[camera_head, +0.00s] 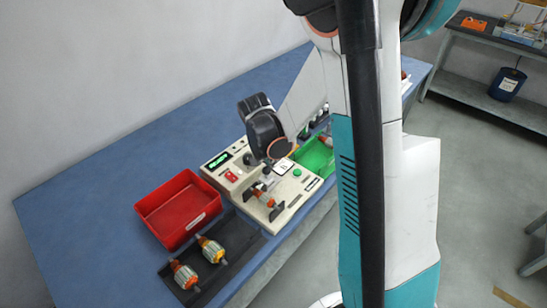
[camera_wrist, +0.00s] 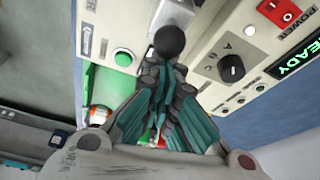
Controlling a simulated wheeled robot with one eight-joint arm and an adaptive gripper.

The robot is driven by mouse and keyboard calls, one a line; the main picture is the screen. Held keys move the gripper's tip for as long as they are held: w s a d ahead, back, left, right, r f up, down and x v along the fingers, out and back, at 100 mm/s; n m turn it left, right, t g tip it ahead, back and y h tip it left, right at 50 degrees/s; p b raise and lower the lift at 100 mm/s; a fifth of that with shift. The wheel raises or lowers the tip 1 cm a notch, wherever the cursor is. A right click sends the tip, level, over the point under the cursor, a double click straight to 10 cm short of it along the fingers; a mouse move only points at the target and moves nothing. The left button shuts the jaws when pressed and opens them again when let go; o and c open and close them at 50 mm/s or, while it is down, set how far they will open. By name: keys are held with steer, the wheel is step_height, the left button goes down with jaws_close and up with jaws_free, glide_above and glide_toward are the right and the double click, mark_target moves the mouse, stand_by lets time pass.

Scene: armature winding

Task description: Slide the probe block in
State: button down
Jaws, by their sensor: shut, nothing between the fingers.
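The cream test unit (camera_head: 288,191) stands on the blue bench with an orange-and-metal armature (camera_head: 265,198) resting between dark supports at its front. My gripper (camera_head: 268,166) is over the unit, behind that armature. In the wrist view my gripper (camera_wrist: 166,76) has its teal-and-dark fingers together and empty. A round black knob (camera_wrist: 170,42) lies just beyond the fingertips; whether they touch it is unclear. The knob appears to sit on a pale metal piece, which may be the probe block. The block's lower part and the armature's contact area are hidden by my fingers.
A red bin (camera_head: 153,208) stands left of the unit. Two armatures (camera_head: 212,249) (camera_head: 184,274) lie on a dark mat (camera_head: 240,248) in front. A green bin (camera_head: 318,149) is to the right. The selector dial (camera_wrist: 231,68) and lit READY display (camera_wrist: 296,57) are close by.

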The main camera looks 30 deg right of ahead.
steer(key=shift+a+f, duration=0.1)
steer(key=w+d+b, duration=0.1)
steer(key=w+d, duration=0.1)
steer(key=d, duration=0.2)
steer(key=p+v, duration=0.3)
steer(key=v, duration=0.6)
steer(key=shift+a, duration=0.4)
steer(key=shift+r, duration=0.2)
steer(key=s+a+r+n+t+y, duration=0.1)
steer(key=s+a+r+n, duration=0.2)
steer(key=s, duration=0.3)
steer(key=s+a+r+n+t+y+b, duration=0.1)
steer(key=s+a+r+n+t, duration=0.1)
steer(key=s, duration=0.5)
steer(key=s+a+r+n+t+y+b, duration=0.1)
steer(key=s+a+r+n+t, duration=0.1)
steer(key=s+a+r+n, duration=0.3)
steer(key=shift+s+a+n, duration=0.75)
steer(key=shift+n, duration=0.15)
